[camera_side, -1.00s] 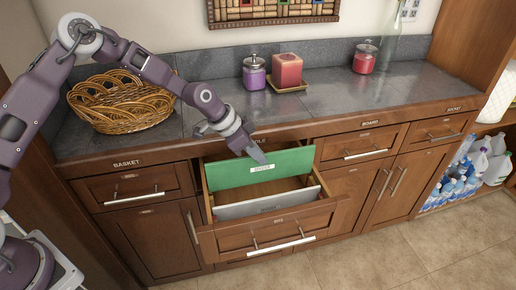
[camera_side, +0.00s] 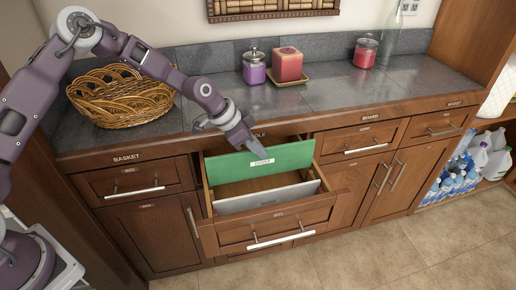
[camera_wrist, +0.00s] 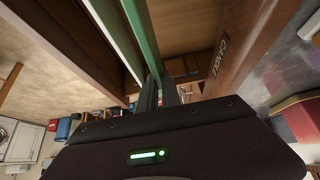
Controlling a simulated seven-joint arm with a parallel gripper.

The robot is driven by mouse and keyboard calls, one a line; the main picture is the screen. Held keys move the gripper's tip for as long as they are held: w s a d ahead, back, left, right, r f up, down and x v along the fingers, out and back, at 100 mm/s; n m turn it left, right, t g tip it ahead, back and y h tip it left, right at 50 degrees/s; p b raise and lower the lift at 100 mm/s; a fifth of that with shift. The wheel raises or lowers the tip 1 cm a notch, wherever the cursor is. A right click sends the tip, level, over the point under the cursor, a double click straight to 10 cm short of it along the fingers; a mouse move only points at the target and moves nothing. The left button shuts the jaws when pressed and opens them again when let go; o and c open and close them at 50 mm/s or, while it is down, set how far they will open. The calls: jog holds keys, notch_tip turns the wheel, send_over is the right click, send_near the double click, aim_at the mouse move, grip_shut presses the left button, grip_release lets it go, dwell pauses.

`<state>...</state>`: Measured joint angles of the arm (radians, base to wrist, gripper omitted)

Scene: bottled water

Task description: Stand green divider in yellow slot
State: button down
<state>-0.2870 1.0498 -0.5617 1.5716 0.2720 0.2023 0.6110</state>
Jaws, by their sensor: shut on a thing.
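The green divider (camera_side: 235,169) is a flat panel with a white label. It stands upright, running across the open drawer (camera_side: 262,232) towards its back. My gripper (camera_side: 262,157) is shut on the divider's upper edge, right of its middle. In the wrist view, the green divider (camera_wrist: 141,32) runs down to the closed fingers (camera_wrist: 160,90). A pale grey-white divider (camera_side: 265,197) stands in front of it in the drawer, apart from it. I cannot make out a yellow slot in either view. The green divider's lower edge is not clear, so I cannot tell how it is seated.
The countertop (camera_side: 330,98) above carries a wicker basket (camera_side: 118,98), a purple jar (camera_side: 254,68), a red candle (camera_side: 287,66) and a red jar (camera_side: 364,54). Closed drawers flank the open one. Bottles (camera_side: 460,178) stand on a low shelf at right. The floor in front is clear.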

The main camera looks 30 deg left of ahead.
aim_at(261, 176)
jog(key=shift+f, duration=4.8)
jog(key=c, duration=1.5)
grip_release()
jog(key=v, duration=0.7)
jog(key=shift+r, duration=0.1)
jog(key=s+a+r+n+y, duration=0.1)
jog(key=s+a+r+y, duration=0.15)
jog(key=s+r, duration=0.6)
jog(key=s+a+r+n+y, duration=0.2)
jog(key=s+a+r, duration=0.25)
jog(key=r, duration=0.75)
jog(key=s+r+n, duration=0.2)
jog(key=s, duration=0.5)
jog(key=s+r+n, duration=0.2)
jog(key=s, duration=0.6)
jog(key=s+r+n+t, duration=0.1)
jog(key=s+r+n, duration=0.1)
jog(key=s, duration=0.6)
jog(key=shift+a+r, duration=0.3)
jog(key=shift+r, duration=0.25)
